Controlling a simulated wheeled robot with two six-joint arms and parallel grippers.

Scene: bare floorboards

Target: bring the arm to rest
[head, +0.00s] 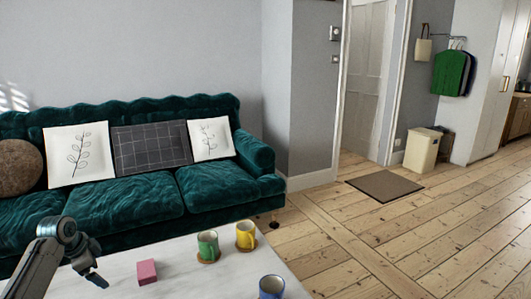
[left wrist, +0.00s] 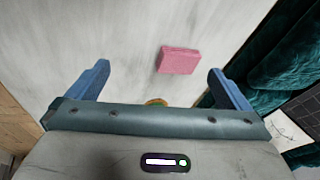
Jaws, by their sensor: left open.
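My left gripper (head: 92,274) is over the near left part of the white table (head: 115,265), at the left of the head view. In the left wrist view its two blue fingers (left wrist: 158,69) are spread wide with nothing held between them. A pink block (head: 147,272) lies on the table to the right of the gripper, apart from it. The block also shows in the left wrist view (left wrist: 180,60), beyond the gripper and resting on the tabletop. My right gripper is in neither view.
A green mug (head: 208,246) and a yellow mug (head: 246,235) stand on coasters on the table. A blue mug (head: 271,287) stands near its front right. A teal sofa (head: 135,205) with cushions is behind the table. Floorboards (head: 345,240) at right are clear.

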